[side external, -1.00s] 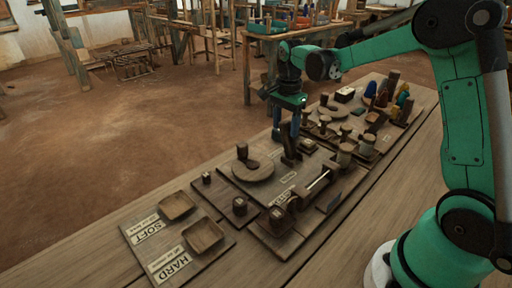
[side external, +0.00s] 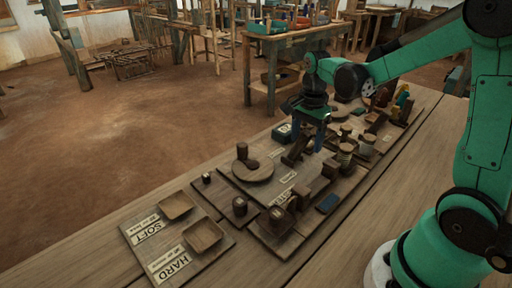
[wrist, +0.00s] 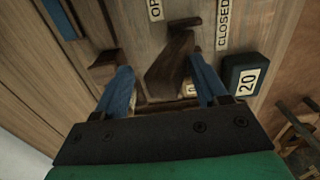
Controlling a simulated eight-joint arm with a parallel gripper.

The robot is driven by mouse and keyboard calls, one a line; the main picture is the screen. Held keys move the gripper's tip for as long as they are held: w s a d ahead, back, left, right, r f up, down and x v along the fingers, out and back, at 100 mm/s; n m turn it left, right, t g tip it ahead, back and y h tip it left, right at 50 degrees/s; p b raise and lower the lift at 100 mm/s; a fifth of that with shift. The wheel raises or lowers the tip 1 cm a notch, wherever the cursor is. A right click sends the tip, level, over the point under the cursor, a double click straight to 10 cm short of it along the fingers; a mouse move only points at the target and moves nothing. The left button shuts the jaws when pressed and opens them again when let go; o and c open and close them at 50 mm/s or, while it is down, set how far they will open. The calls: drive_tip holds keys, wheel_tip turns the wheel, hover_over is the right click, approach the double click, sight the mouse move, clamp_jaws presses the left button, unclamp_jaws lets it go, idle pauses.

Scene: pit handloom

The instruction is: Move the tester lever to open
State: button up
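The tester lever (side external: 297,149) is a dark wooden bar on the tester board. In the side view it leans, with its upper end to the right. In the wrist view the lever (wrist: 170,62) lies between my two blue fingertips, nearer the right one; I cannot tell whether they touch. My gripper (side external: 309,138) is above the board with its fingers apart, also in the wrist view (wrist: 163,85). An OPEN label (wrist: 155,9), partly cut off, is left of the lever there. A CLOSED label (wrist: 223,22) is to its right.
A green box marked 20 (wrist: 242,75) stands close to my right finger in the wrist view. A wooden block (wrist: 104,65) is beside the left finger. Several posts and spools crowd the board. SOFT and HARD trays (side external: 176,206) are at front left.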

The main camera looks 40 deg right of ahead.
drive_tip(key=shift+s+f, duration=0.1)
drive_tip(key=shift+s, duration=0.35)
drive_tip(key=shift+w, duration=0.1)
drive_tip(key=shift+w, duration=0.3)
drive_tip(key=shift+o, duration=0.8)
drive_tip(key=shift+w+r, duration=0.1)
drive_tip(key=shift+r, duration=3.15)
